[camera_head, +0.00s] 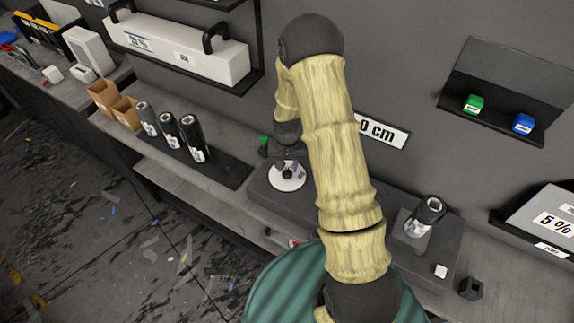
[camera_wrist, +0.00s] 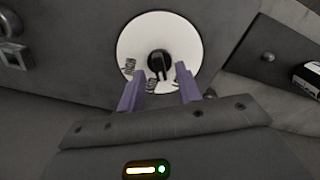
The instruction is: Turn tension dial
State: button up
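The tension dial is a white disc with a black knob at its centre. In the wrist view the white disc (camera_wrist: 131,42) sits at the top middle and the black knob (camera_wrist: 158,62) stands out from it. My gripper (camera_wrist: 160,80) has its two purple fingers spread, with the tips at the lower part of the disc, one to each side of the knob's lower end. Nothing is held between them. I cannot tell whether they touch the disc. In the head view the dial (camera_head: 287,183) lies on a dark bench unit below my gripper (camera_head: 287,160), which partly hides it.
Several black film rolls (camera_head: 193,138) stand at left near brown boxes (camera_head: 123,110). A roll (camera_head: 430,211) sits in a holder at right on the same unit. A green block (camera_head: 474,103) and a blue block (camera_head: 523,123) rest on a wall shelf. A "0 cm" sign is partly behind my arm.

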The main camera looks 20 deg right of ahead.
jog(key=shift+f, duration=0.7)
grip_shut()
jog(key=shift+m+b, duration=0.3)
jog(key=shift+m, duration=0.2)
jog(key=shift+m+b, duration=0.45)
jog(key=shift+m, duration=0.45)
jog(key=shift+m+b, duration=0.4)
jog(key=shift+m, duration=1.1)
